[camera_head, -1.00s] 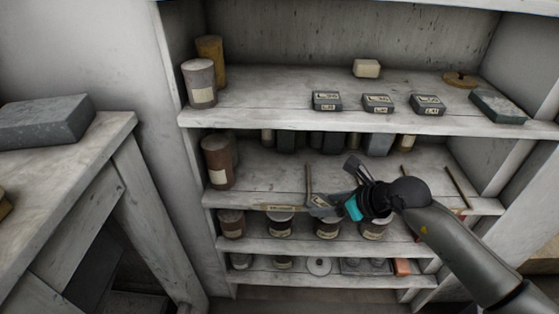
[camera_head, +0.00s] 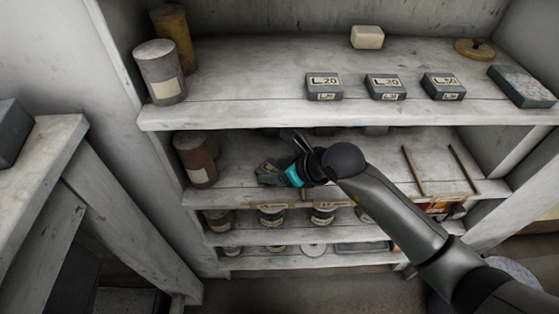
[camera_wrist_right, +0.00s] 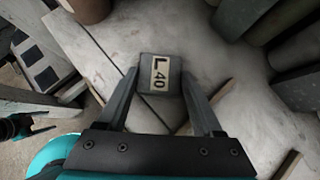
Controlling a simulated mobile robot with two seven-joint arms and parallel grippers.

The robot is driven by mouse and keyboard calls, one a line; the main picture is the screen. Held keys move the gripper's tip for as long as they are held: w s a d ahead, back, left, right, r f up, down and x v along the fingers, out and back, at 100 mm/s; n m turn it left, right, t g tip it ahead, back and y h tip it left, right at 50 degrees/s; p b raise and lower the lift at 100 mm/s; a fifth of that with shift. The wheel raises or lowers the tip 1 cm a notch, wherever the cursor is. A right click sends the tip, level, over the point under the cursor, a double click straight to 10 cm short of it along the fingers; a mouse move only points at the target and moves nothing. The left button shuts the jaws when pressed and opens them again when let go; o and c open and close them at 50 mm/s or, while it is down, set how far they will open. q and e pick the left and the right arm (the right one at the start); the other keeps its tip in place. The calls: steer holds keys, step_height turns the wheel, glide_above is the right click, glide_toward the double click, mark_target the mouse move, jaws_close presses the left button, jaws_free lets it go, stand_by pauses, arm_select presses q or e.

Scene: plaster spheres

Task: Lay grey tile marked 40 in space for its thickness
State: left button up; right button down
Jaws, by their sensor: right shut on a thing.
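My right gripper (camera_head: 278,173) is shut on a small dark grey tile (camera_head: 270,177). In the right wrist view the tile (camera_wrist_right: 160,75) sits between the two fingers, its pale label reading L 40. The gripper holds it over the left part of the middle shelf (camera_head: 235,172); I cannot tell whether it touches the board. Thin wooden strips (camera_head: 413,170) (camera_head: 463,168) divide this shelf, and paper labels (camera_head: 278,206) (camera_head: 331,204) are on its front edge. My arm hides part of the shelf. What looks like my left gripper (camera_wrist_right: 16,126) shows small at the wrist view's left edge.
The upper shelf (camera_head: 240,100) holds tiles marked L 20 (camera_head: 324,84), L 30 (camera_head: 385,85) and L 50 (camera_head: 443,84). A brown cylinder (camera_head: 196,160) stands left of the held tile. Dark blocks (camera_wrist_right: 245,15) stand at the shelf's back.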

steer(key=shift+d, duration=0.25)
steer(key=shift+a, duration=0.1)
steer(key=shift+s+a, duration=0.1)
steer(key=shift+c, duration=0.2)
jaws_free()
steer(key=shift+f, duration=0.1)
arm_select(q)
steer(key=shift+w+d+f, duration=0.1)
steer(key=shift+w+d, duration=0.1)
